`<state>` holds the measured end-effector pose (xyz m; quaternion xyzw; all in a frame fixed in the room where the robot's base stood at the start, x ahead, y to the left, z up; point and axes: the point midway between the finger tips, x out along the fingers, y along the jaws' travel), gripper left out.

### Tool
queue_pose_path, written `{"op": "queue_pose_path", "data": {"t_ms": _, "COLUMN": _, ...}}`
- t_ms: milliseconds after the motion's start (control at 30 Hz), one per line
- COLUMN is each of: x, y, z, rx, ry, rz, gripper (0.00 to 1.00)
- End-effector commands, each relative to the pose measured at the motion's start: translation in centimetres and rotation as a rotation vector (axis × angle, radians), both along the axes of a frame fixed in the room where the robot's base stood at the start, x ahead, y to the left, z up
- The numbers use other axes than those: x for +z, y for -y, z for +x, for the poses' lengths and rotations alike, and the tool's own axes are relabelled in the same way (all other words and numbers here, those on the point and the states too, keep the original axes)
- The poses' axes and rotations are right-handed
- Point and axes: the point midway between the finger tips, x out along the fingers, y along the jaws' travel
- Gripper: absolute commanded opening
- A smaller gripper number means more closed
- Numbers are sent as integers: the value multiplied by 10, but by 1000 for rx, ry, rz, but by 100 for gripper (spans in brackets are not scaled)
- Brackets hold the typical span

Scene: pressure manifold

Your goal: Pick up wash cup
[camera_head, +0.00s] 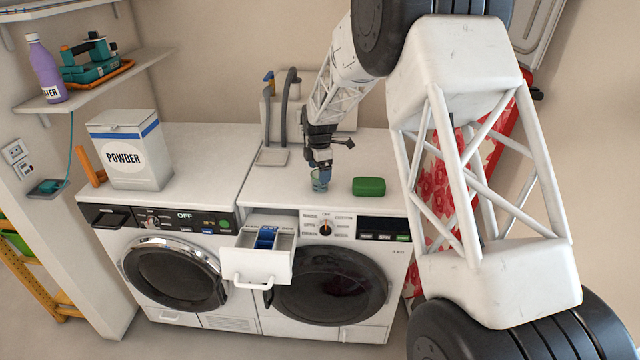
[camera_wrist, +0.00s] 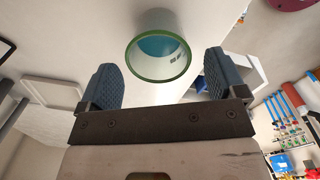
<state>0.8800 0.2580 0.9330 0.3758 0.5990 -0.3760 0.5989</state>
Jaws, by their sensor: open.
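The wash cup (camera_head: 320,181) stands on top of the right washing machine, just below my gripper in the head view. In the wrist view the cup (camera_wrist: 159,84) is a pale, round cup with a green rim and a blue-green inside. My gripper (camera_head: 318,166) points down at the cup. In the wrist view its two blue fingers (camera_wrist: 160,80) are apart, one at each side of the cup and a little short of its far wall. I see gaps between the cup and both fingers. Nothing is held.
A green block (camera_head: 369,187) lies right of the cup on the right washing machine (camera_head: 285,185). The open detergent drawer (camera_head: 262,262) sticks out in front. A POWDER box (camera_head: 128,160) stands on the left machine. Hoses and a small tray (camera_head: 271,157) are behind.

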Motion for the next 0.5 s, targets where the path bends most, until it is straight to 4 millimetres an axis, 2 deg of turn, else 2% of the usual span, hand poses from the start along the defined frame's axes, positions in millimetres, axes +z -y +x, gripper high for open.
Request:
{"op": "queue_pose_path", "data": {"t_ms": 367, "x": -3, "y": 0, "z": 0, "rx": 0, "ry": 0, "rz": 0, "gripper": 90}}
{"op": "queue_pose_path", "data": {"t_ms": 500, "x": -10, "y": 1, "z": 1, "rx": 0, "ry": -1, "rz": 0, "gripper": 90}}
